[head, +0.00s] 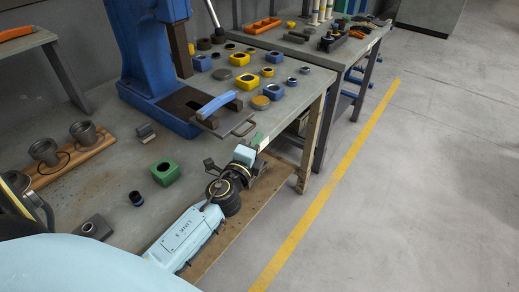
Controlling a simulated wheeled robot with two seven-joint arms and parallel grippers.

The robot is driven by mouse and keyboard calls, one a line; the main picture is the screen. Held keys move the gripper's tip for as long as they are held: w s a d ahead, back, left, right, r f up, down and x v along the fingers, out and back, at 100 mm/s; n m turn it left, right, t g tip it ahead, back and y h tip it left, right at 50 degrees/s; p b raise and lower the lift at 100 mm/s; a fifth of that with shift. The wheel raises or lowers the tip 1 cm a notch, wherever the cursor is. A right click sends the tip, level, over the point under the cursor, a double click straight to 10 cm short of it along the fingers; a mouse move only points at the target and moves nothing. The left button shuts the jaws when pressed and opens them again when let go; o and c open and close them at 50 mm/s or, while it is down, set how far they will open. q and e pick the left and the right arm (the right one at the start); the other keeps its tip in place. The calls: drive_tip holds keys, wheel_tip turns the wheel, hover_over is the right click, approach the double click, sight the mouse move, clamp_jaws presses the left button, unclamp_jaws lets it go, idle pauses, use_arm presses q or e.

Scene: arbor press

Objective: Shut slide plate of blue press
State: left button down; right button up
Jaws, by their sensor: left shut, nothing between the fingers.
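The blue press (150,50) stands on the workbench at the upper left, its ram above a dark slot in the blue base. A grey slide plate (228,123) sticks out from the front of the base toward the bench edge, with a wire-like handle at its outer end. A light blue grip (215,105) lies above the plate. My left gripper (257,139) is shut and empty, just in front of and below the plate's outer end. I cannot tell whether it touches the handle. My right gripper is out of view.
Blue and yellow blocks and round discs (260,103) lie right of the press. A green block (165,173) and dark cups on a wooden board (72,158) stand at the left. A second table (340,58) adjoins behind. The floor right of the bench is clear.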

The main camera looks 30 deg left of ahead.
sight(226, 126)
use_arm(q)
drive_tip(key=shift+a+r, duration=0.15)
drive_tip(key=shift+a, duration=0.65)
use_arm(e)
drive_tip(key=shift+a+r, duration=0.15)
use_arm(q)
drive_tip(key=shift+a, duration=0.1)
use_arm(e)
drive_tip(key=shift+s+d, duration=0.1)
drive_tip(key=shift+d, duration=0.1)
use_arm(q)
drive_tip(key=a, duration=0.5)
drive_tip(key=a+b, duration=0.1)
drive_tip(key=a, duration=0.2)
drive_tip(key=shift+w+a, duration=0.3)
drive_tip(key=shift+w, duration=0.05)
drive_tip(key=shift+a, duration=0.35)
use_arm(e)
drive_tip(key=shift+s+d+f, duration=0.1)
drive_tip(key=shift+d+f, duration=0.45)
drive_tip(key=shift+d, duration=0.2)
